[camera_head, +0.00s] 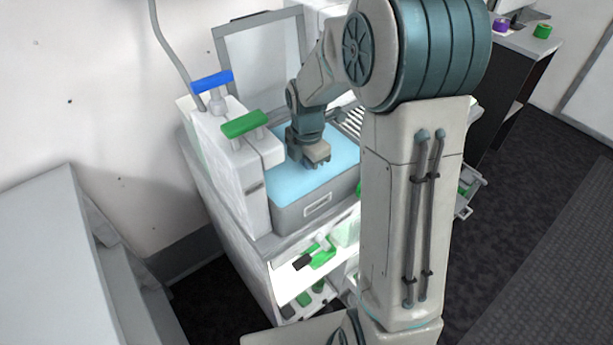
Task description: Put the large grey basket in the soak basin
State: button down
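The soak basin (318,206) appears to be the grey box with a pale handle or label frame on its front and a light blue surface inside, on the counter in the middle. My gripper (317,166) points down over the blue surface, near the basin's middle. Its fingers are small and dark here, and their gap is not clear. I cannot make out a large grey basket; my arm hides much of the counter to the right.
A white unit with a blue handle (212,82) and a green handle (244,124) stands left of the basin. An upright framed panel (262,60) rises behind it. Shelves below hold green items (322,256). A ribbed rack (352,121) shows partly behind my arm.

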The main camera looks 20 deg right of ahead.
jog(key=shift+f, duration=1.8)
jog(key=shift+f, duration=0.1)
jog(key=shift+f, duration=0.15)
jog(key=c, duration=1.6)
grip_release()
jog(key=shift+c, duration=0.2)
